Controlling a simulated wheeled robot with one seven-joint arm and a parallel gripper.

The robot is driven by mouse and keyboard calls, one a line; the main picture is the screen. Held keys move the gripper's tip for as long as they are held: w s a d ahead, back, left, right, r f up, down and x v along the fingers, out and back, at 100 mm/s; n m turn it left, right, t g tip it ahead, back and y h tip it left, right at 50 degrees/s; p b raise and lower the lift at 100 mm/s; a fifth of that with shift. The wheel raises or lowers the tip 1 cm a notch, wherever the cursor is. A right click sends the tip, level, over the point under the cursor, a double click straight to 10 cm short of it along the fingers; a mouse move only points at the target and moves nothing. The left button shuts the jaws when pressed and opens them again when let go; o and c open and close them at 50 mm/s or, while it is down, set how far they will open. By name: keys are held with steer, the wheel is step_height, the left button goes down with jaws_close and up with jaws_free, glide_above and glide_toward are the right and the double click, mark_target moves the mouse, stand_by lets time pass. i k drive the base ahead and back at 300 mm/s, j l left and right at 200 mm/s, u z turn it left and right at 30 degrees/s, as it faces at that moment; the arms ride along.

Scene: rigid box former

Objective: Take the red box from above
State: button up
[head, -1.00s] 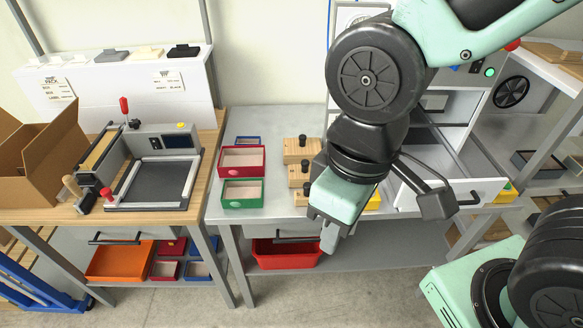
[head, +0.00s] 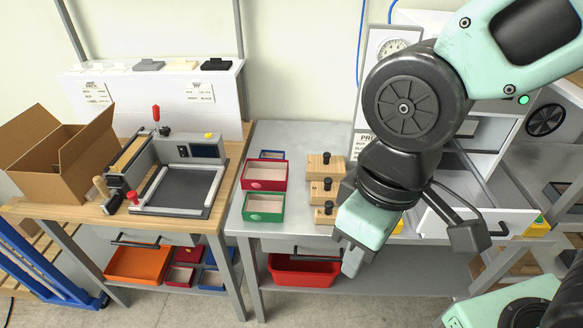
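The red box (head: 264,175) is a small open-topped tray with a pale inside. It sits on the grey metal table, directly behind a green box (head: 264,208) of similar shape. My gripper (head: 345,254) points down to the right of both boxes, in front of the table's edge area. Its fingers are seen from the side and partly hidden by its own body, so its opening does not show. Nothing is visible held in it.
Wooden blocks with black knobs (head: 322,190) stand between the boxes and my arm. A small blue box (head: 271,154) lies behind the red one. A sealing machine (head: 180,185) is on the wooden table at left. A red bin (head: 303,271) is on the shelf below.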

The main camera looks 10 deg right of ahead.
mark_target(257, 174)
steer(key=i+j, duration=0.2)
steer(key=j, duration=0.2)
steer(key=i+j, duration=0.2)
steer(key=j, duration=0.2)
steer(key=i+j, duration=0.2)
steer(key=j, duration=0.2)
steer(key=i+j, duration=0.2)
steer(key=j, duration=0.2)
steer(key=i+j, duration=0.2)
steer(key=j, duration=0.2)
steer(key=i+j, duration=0.2)
steer(key=j, duration=0.2)
